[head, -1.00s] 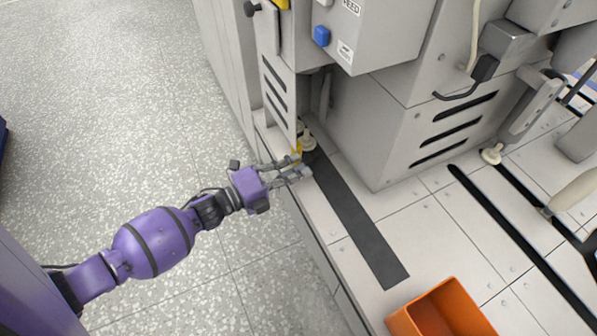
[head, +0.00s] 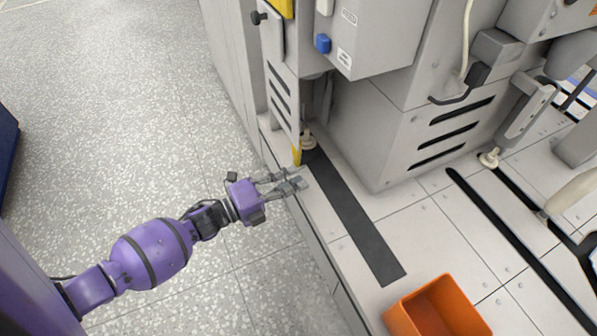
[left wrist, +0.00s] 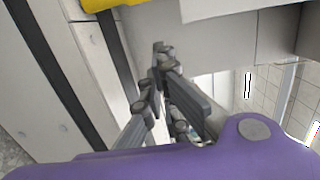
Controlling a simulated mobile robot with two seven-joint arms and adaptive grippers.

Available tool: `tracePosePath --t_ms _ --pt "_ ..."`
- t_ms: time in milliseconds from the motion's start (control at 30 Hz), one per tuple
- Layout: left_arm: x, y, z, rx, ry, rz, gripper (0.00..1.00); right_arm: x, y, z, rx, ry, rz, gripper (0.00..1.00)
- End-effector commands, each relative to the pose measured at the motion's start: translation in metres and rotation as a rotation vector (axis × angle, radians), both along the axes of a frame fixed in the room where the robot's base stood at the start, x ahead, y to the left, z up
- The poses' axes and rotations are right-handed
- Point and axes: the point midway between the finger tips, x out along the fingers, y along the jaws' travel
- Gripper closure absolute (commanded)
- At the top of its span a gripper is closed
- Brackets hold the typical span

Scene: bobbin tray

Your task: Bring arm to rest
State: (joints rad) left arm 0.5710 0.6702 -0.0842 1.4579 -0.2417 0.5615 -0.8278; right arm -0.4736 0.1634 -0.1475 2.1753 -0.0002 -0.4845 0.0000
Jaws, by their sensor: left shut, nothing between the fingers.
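My left arm comes in from the left in the head view, with a purple forearm and wrist. My left gripper (head: 298,182) is at the near edge of the light panelled deck (head: 335,222), just left of the dark strip. It is shut and empty. In the left wrist view its grey fingers (left wrist: 160,52) show close together, with nothing between them. My right gripper is in neither view.
A grey machine (head: 375,130) with slotted panels stands beyond the gripper. A yellow part (head: 296,155) and a pale foot (head: 308,140) are close by. A black strip (head: 350,215) runs along the deck. An orange bin (head: 405,318) stands at the bottom. Speckled floor at left is clear.

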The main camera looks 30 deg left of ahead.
Motion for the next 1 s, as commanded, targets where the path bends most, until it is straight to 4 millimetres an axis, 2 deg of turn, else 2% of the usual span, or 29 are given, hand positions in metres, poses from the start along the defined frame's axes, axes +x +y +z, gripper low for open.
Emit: tracePosePath --t_ms 33,200,400,767,900,967,1000 --pt "-0.012 0.009 0.002 0.002 0.003 0.003 1.00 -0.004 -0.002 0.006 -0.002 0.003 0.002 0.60" --pt "-0.042 0.027 0.002 0.001 0.002 0.000 1.00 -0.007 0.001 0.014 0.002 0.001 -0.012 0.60" --pt "-0.061 0.039 0.001 0.000 0.000 -0.001 1.00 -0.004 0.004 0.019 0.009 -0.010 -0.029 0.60" --pt "-0.064 0.042 -0.001 -0.013 0.013 0.002 1.00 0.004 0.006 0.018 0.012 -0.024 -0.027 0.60" --pt "-0.052 0.052 -0.010 -0.089 0.130 0.081 1.00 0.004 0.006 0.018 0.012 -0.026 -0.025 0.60" --pt "-0.045 0.049 -0.011 -0.156 0.197 0.131 1.00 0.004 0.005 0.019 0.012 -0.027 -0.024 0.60" --pt "-0.048 0.046 -0.016 -0.211 0.256 0.172 1.00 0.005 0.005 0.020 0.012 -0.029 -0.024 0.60"
